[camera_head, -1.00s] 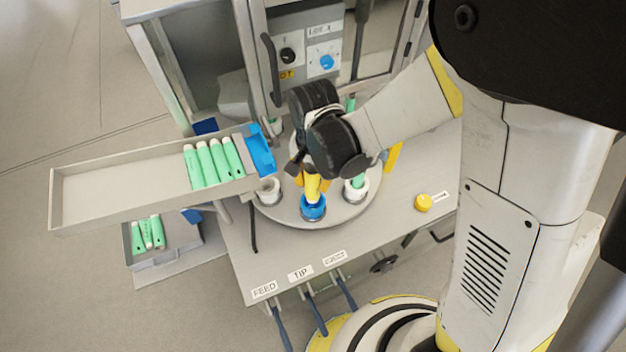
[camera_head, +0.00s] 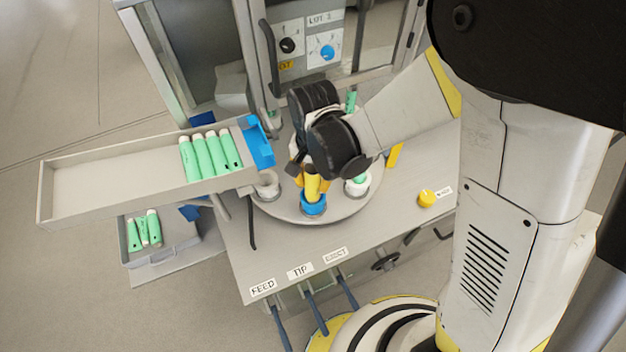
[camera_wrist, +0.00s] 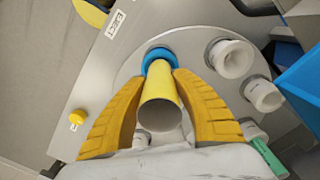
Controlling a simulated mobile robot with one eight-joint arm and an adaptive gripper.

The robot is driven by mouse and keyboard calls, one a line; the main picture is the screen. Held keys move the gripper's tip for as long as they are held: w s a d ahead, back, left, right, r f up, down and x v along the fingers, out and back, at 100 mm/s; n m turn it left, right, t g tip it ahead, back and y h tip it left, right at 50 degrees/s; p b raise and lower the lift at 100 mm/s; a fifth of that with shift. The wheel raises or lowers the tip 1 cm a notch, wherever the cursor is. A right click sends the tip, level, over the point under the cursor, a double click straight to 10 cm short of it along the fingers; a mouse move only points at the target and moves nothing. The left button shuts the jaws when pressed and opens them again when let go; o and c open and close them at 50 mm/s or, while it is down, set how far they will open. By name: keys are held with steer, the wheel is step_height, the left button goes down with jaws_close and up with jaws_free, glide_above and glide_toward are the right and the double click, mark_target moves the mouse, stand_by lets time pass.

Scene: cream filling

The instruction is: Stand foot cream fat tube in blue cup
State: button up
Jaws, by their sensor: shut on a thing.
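A fat yellow tube (camera_head: 312,188) stands nearly upright with its lower end at the blue cup (camera_head: 313,208) on the round turntable's front edge. In the wrist view the tube (camera_wrist: 160,98) runs away from me, and the blue cup (camera_wrist: 157,52) rings its far end. The tube's end looks to be within the cup's rim; how deep it sits is hidden. My gripper (camera_wrist: 158,84) has yellow fingers shut on the tube from both sides. In the head view my gripper (camera_head: 309,172) is partly hidden by my wrist.
White cups (camera_head: 266,186) stand on the turntable (camera_head: 288,212) beside the blue one; one white cup holds a green tube (camera_head: 360,180). A long tray (camera_head: 100,185) with several green tubes reaches in from the left. A yellow button (camera_head: 427,198) is right.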

mark_target(313, 167)
steer(key=shift+f+b, duration=1.2)
steer(key=shift+f, duration=0.15)
steer(key=o, duration=0.8)
steer(key=shift+o, duration=0.2)
steer(key=shift+r, duration=0.1)
step_height(313, 167, up, 12)
steer(key=shift+f, duration=0.1)
